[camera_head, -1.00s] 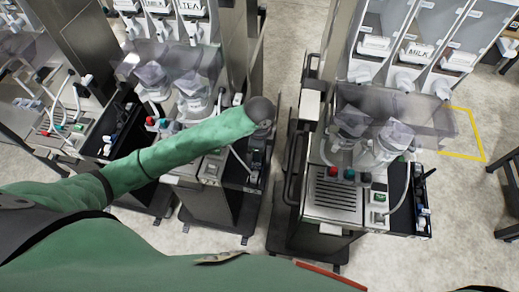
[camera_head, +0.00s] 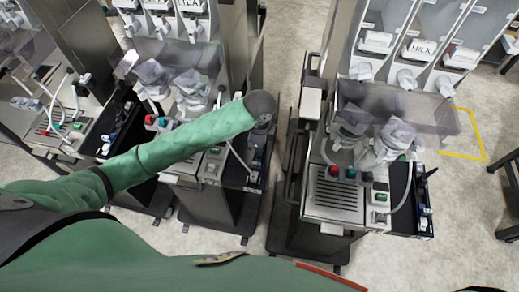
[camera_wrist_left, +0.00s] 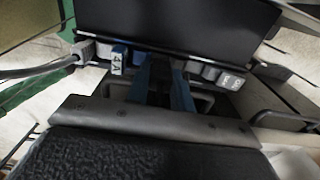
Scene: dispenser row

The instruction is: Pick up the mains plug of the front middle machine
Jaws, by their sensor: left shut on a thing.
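The front middle machine (camera_head: 196,92) stands left of centre in the head view, with a dark side tray (camera_head: 256,160) on its right. My left arm reaches across it, and its dark wrist (camera_head: 262,106) is above that tray. In the left wrist view my left gripper (camera_wrist_left: 167,88) has its two blue fingers close together at the row of plugs, shut on a plug. That plug is mostly hidden between the fingers. A blue plug labelled 4A (camera_wrist_left: 118,60) sits just left of the fingers. My right gripper is not in view.
Grey plugs (camera_wrist_left: 210,73) line the row right of the fingers, and a grey plug with a cable (camera_wrist_left: 85,50) is at its left. A dark panel (camera_wrist_left: 180,25) rises behind. Another machine (camera_head: 335,195) stands to the right across a narrow gap.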

